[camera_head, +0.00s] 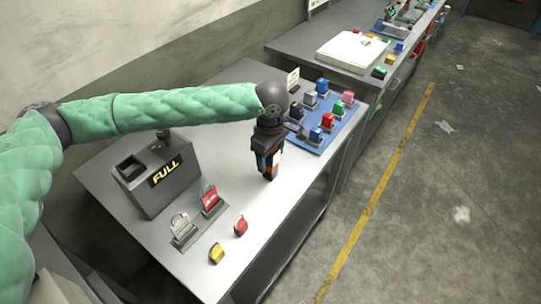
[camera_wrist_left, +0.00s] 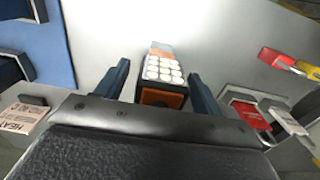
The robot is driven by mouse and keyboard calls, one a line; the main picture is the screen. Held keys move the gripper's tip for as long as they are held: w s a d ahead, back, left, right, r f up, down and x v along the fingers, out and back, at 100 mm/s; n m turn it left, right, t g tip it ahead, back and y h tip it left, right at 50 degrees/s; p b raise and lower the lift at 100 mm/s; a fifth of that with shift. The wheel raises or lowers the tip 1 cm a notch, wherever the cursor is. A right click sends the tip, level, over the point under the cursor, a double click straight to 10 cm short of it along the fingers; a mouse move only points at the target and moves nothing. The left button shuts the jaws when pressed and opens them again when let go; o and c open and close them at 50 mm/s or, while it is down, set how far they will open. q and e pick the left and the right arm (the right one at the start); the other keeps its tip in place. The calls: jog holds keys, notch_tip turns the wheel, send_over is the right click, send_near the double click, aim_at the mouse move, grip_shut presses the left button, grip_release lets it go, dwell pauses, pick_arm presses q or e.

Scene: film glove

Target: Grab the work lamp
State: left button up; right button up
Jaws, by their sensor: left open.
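The work lamp (camera_wrist_left: 163,68) is a small block with rows of white round lights, a black body and orange ends. In the left wrist view it lies between the two fingers of my left gripper (camera_wrist_left: 160,82), with a gap on each side. In the head view my left gripper (camera_head: 267,158) points down over the grey table, right of its middle. It hides most of the lamp there; an orange and white part shows beside the fingers. The left gripper is open. My right gripper is in neither view.
A grey box marked FULL (camera_head: 166,172) stands on the table (camera_head: 228,243) at left. Red (camera_head: 210,200) and grey (camera_head: 183,229) holders and small red and yellow pieces lie in front. A blue mat (camera_head: 318,137) with several coloured blocks is close on the right.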

pick_arm(q)
jog(key=shift+w+f, duration=0.1)
jog(key=shift+f, duration=0.4)
jog(key=c, duration=1.3)
jog(key=shift+o, duration=0.2)
jog(key=shift+r, duration=0.1)
